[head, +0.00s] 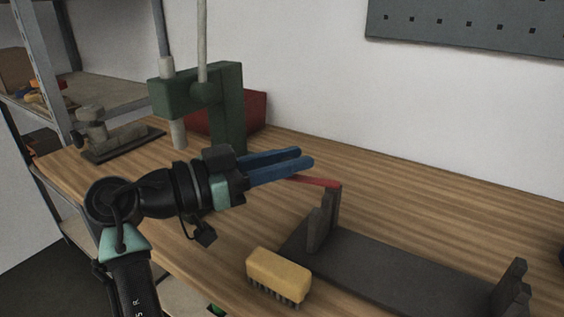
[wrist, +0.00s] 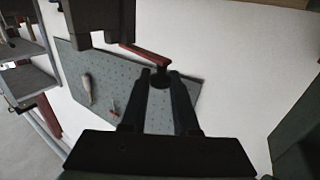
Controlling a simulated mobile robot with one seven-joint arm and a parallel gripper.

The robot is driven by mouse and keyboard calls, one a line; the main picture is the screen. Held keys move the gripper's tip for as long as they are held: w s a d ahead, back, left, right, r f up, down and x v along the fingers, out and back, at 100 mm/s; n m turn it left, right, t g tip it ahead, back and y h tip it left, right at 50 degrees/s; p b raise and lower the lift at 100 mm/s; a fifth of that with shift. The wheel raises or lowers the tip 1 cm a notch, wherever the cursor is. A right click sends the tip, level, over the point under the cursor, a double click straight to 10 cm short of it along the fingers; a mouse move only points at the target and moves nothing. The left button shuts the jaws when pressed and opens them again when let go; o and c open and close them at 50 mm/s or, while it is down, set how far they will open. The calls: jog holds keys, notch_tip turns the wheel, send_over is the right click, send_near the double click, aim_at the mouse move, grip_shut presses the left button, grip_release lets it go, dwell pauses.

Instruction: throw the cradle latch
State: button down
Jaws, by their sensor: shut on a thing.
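The cradle (head: 395,270) is a long dark grey plate with notched uprights at both ends, on the wooden bench. Its latch is a red lever (head: 318,182) at the top of the left upright, sticking out leftward toward my fingers. In the wrist view the red lever (wrist: 148,55) runs to a dark round knob (wrist: 186,86) at its end. My gripper (head: 306,160) has blue fingers and comes in from the left. In the wrist view my gripper (wrist: 164,78) is shut on the knob between its fingers. In the head view the fingers hide the knob.
A yellow brush (head: 278,269) lies just in front of the cradle. A green press (head: 230,105) stands behind my wrist, with a red bin (head: 255,110) beside it. A grey vise-like tool (head: 105,130) is at the back left. The bench behind the cradle is clear.

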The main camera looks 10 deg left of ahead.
dwell(0.4)
jog(key=c, duration=0.7)
grip_release()
jog(key=shift+w, duration=0.1)
jog(key=shift+o, duration=0.2)
jog(key=p+v, duration=0.1)
jog(key=v, duration=1.2)
